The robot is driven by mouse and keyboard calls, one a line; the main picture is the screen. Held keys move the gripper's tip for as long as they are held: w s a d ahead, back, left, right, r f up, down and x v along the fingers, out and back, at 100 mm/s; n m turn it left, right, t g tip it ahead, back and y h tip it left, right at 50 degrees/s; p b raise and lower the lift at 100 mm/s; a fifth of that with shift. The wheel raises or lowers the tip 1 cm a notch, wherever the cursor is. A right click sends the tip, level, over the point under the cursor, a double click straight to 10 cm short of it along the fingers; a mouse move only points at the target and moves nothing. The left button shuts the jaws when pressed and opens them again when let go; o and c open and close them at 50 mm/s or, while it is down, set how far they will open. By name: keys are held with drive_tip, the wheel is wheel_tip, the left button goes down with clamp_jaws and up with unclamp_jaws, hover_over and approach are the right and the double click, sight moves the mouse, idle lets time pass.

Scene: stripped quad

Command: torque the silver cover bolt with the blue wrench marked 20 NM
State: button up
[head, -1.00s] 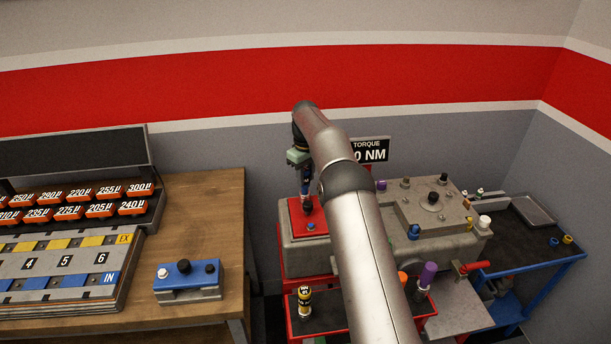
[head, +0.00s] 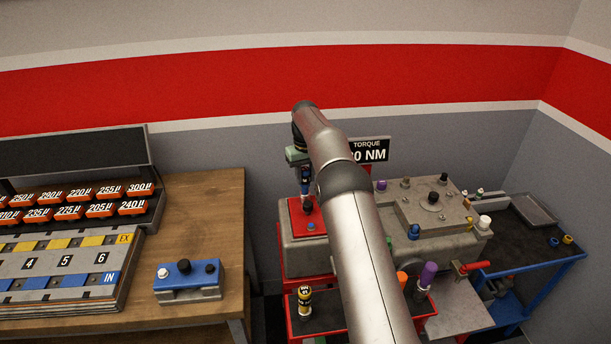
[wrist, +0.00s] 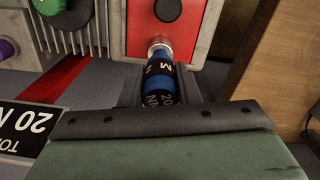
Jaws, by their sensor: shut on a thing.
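My gripper (wrist: 160,92) is shut on the blue wrench (wrist: 161,82), whose black band reads 20 NM in the wrist view. The wrench also shows in the head view (head: 305,186), upright below my gripper (head: 302,168). Its lower end is at the red cover (wrist: 138,18), which also shows in the head view (head: 297,224). A silver ring or head (wrist: 159,43) shows at the wrench's far end. I cannot tell whether it is the socket or the silver cover bolt, nor whether the wrench is seated.
A dark round knob (wrist: 167,9) sits on the cover near the wrench tip. A yellow-and-black tool (head: 304,300), an orange one and a purple one (head: 428,274) stand in the red tray below. A wooden bench (head: 205,215) is at left. A torque sign (head: 372,150) stands behind.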

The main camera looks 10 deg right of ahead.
drive_tip(key=shift+r, duration=0.15)
idle(0.3)
drive_tip(key=shift+r, duration=2)
drive_tip(key=shift+r, duration=0.1)
drive_tip(key=shift+r, duration=1.9)
drive_tip(key=shift+a, duration=0.1)
